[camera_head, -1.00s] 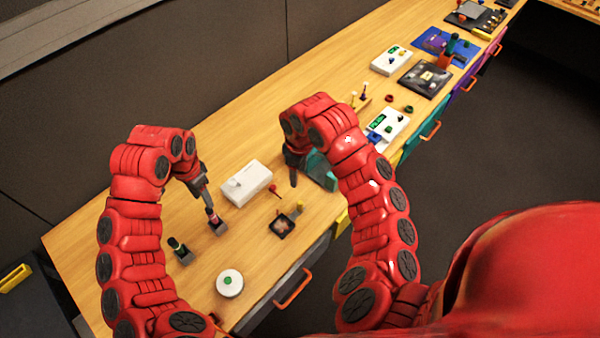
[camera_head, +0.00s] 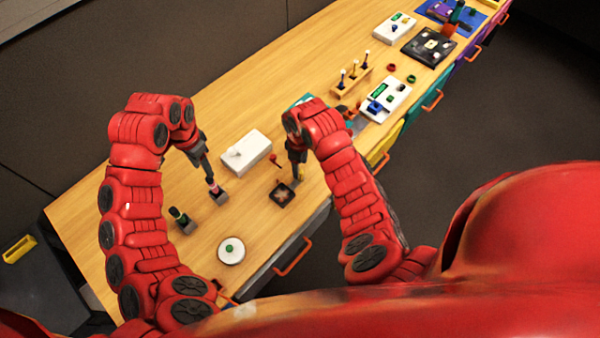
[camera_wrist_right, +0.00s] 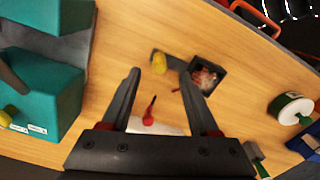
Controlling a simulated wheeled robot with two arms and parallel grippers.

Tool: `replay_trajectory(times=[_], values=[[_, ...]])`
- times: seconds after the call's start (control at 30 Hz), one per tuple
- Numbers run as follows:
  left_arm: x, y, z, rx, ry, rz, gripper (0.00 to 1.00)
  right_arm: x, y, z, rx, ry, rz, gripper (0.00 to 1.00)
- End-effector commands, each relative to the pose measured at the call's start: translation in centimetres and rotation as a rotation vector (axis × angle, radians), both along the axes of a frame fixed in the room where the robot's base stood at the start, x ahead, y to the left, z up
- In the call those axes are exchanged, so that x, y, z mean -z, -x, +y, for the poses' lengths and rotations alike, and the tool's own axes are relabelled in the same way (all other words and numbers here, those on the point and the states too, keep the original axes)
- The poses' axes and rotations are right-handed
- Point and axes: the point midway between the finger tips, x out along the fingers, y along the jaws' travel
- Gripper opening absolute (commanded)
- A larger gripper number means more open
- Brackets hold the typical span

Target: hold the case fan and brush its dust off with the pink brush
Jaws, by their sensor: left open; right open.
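The case fan (camera_head: 283,194) is a small black square frame with a dusty pinkish-brown middle, lying on the table. The pink brush (camera_head: 214,188) stands upright in a grey holder (camera_head: 219,198). My left gripper (camera_head: 208,177) is open, pointing down at the brush's top; whether its fingers straddle the handle is unclear.
A second, green-marked brush (camera_head: 177,214) stands in a holder at left. A white box (camera_head: 246,152), a red-handled tool (camera_head: 275,159) and a round white dish (camera_head: 231,250) lie nearby. A teal block (camera_wrist_right: 40,95) stands beside my right gripper.

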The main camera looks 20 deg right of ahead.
Motion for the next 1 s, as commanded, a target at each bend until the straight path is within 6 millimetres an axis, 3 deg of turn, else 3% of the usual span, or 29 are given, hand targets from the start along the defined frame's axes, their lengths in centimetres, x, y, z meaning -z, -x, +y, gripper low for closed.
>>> replay_trajectory(times=[0.1,0.3,0.77,1.0], values=[[0.0,0.0,0.0,0.000,0.000,0.000,0.50,2.4,0.1,0.0,0.001,0.001,0.006,0.61],[0.0,0.0,0.0,0.000,0.000,0.000,0.50,4.8,0.0,0.1,0.000,0.000,0.002,0.61],[0.0,0.0,0.0,0.000,0.000,0.000,0.50,5.8,-0.1,0.0,-0.001,-0.001,-0.002,0.61],[0.0,0.0,0.0,0.000,0.000,0.000,0.50,5.8,-0.1,0.0,0.000,-0.001,-0.002,0.18]])
